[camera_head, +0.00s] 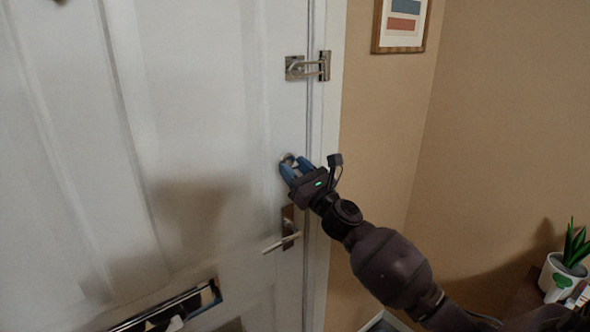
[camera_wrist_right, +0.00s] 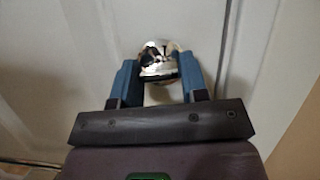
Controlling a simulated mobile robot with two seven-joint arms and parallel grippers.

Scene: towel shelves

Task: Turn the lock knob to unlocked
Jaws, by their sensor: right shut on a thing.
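The lock knob (camera_wrist_right: 158,67) is a shiny metal piece on the white door (camera_head: 200,110), set above the door handle. In the head view only a little of the knob (camera_head: 288,158) shows past my fingers. My right gripper (camera_head: 293,169) is at the knob with its blue fingers on either side of it, shut on it. The wrist view shows the knob between the two fingertips of the right gripper (camera_wrist_right: 160,75). I cannot tell from the frames whether the lock is locked or unlocked. My left gripper is not in view.
A metal door guard (camera_head: 308,66) is above on the door edge and frame. A lever handle (camera_head: 284,240) sits just below my right gripper. A letter slot (camera_head: 172,306) is lower left. A potted plant (camera_head: 563,275) stands at the far right, and a framed picture (camera_head: 402,22) hangs on the wall.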

